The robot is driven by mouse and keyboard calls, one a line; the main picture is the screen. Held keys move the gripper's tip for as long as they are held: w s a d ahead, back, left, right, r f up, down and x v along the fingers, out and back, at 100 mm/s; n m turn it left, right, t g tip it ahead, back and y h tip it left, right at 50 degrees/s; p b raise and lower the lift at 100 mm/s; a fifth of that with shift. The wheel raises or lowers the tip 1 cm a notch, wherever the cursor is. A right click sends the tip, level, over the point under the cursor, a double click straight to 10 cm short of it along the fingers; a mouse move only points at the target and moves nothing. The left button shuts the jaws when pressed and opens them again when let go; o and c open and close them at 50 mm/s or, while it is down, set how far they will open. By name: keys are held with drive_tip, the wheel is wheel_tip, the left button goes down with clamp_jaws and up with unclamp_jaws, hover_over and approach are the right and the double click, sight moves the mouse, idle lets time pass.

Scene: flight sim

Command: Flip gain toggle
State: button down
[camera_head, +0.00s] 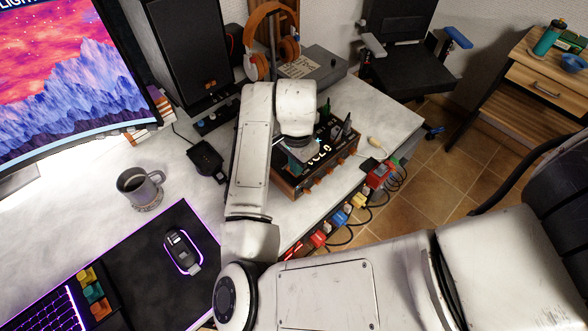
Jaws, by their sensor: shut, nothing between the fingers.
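A brown and orange box with knobs and a dark top panel (342,157), which looks like the unit bearing the gain toggle, stands on the white desk (205,228). Small lit marks show on its panel. The gain toggle itself cannot be made out. My gripper (303,163) points down over the left part of this panel, shut and empty. My wrist partly hides it and the panel, and I cannot tell whether the fingertips touch anything.
Headphones on a stand (270,48), a grey box (316,66) and a black speaker (188,50) stand behind. A mug (139,188), a mouse (182,250) and a monitor (70,75) are to the left. Coloured plugs and cables (340,218) line the desk's right edge.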

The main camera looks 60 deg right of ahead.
drive_tip(key=shift+f, duration=0.4)
drive_tip(key=shift+r+p, duration=2.75)
drive_tip(key=shift+r, duration=0.85)
